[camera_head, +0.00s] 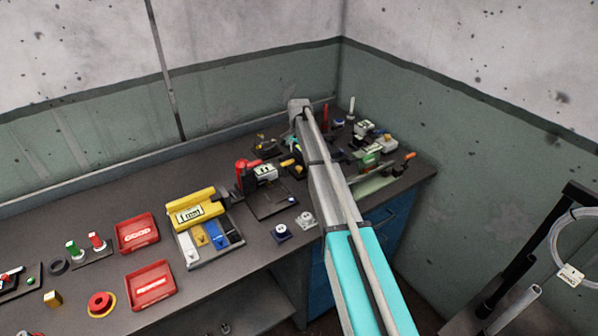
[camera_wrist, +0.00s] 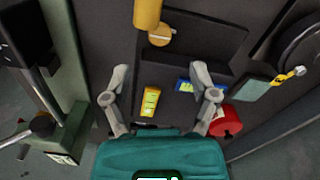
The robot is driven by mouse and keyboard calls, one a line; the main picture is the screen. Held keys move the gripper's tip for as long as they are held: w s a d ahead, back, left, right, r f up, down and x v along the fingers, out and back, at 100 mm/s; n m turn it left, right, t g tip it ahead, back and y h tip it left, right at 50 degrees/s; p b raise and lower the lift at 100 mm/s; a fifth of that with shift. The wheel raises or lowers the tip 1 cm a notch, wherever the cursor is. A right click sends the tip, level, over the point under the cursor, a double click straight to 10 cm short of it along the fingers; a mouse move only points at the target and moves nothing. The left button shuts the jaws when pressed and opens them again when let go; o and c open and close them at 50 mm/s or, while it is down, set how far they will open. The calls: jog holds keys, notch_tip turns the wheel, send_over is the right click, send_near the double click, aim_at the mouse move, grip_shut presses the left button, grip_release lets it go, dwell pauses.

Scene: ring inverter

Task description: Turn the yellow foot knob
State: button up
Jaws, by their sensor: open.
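In the wrist view, a yellow cylinder (camera_wrist: 148,14) reaches in from the top edge, with a yellow-orange round part (camera_wrist: 159,40) just below it on a dark plate. A smaller yellow labelled piece (camera_wrist: 150,102) lies lower down, between my fingers in the picture. I cannot tell for sure which of these is the foot knob. My gripper (camera_wrist: 159,70) is open, its two grey fingers apart, and nothing is clearly held. In the head view, a yellow piece (camera_head: 288,163) shows just left of my arm. My fingers are hidden there.
A blue labelled piece (camera_wrist: 185,86) and a red round part (camera_wrist: 226,122) are near the right finger. A dark post with a ball lever (camera_wrist: 42,124) stands at left. In the head view, a large yellow device (camera_head: 194,204) and red trays (camera_head: 137,232) are left on the bench.

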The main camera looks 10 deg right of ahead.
aim_at(299, 167)
jog(key=shift+f+b, duration=3.35)
jog(key=shift+f, duration=0.25)
grip_shut()
